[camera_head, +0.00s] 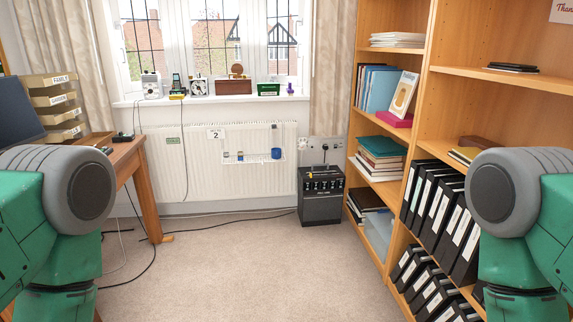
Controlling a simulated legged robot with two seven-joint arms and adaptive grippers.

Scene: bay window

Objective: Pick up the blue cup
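A small blue cup (276,153) stands upright at the right end of a narrow white shelf (252,159), in front of the white radiator below the window. It is far off and small in the picture. A few smaller objects sit on the same shelf to its left, among them a small blue one (240,156); they are too small to make out. Only upper parts of my green and grey arms show at the left and right edges. Neither gripper is in view, and nothing covers the cup.
A wooden desk (128,158) with a paper tray stands at left. A tall bookcase (431,80) with folders fills the right side. A black box-shaped unit (321,195) stands on the floor right of the radiator. Cables cross the carpet (240,265) at left; its middle is clear.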

